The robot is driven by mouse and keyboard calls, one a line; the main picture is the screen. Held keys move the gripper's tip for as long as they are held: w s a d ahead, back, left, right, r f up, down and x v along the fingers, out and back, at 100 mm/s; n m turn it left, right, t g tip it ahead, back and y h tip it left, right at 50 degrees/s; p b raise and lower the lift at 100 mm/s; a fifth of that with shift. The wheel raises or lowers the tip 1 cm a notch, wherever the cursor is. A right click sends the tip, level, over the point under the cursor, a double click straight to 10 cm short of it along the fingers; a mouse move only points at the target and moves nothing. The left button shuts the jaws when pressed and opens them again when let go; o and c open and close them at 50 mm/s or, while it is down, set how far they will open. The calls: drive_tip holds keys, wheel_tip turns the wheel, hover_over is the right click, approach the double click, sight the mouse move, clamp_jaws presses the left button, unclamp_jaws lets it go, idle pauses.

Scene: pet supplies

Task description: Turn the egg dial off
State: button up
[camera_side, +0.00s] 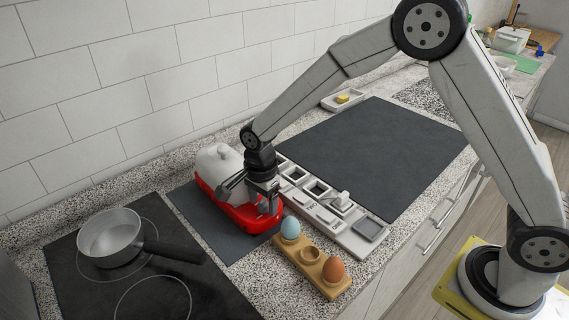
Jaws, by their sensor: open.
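A red appliance (236,216) with a white domed lid (217,163) stands on a dark mat left of the middle. It looks like the egg cooker. My gripper (267,206) is open and points down at the right front end of the red base, very close to it. I cannot tell whether the fingers touch it. The egg dial cannot be made out clearly; the gripper covers that end of the appliance. The dial's setting cannot be read.
A wooden holder (318,273) with a blue egg (290,228) and a brown egg (333,269) stands just in front. A white panel (352,240) with square recesses lies to the right. A pan (110,236) sits on the black hob. The large dark mat (375,150) is clear.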

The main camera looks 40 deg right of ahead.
clamp_jaws()
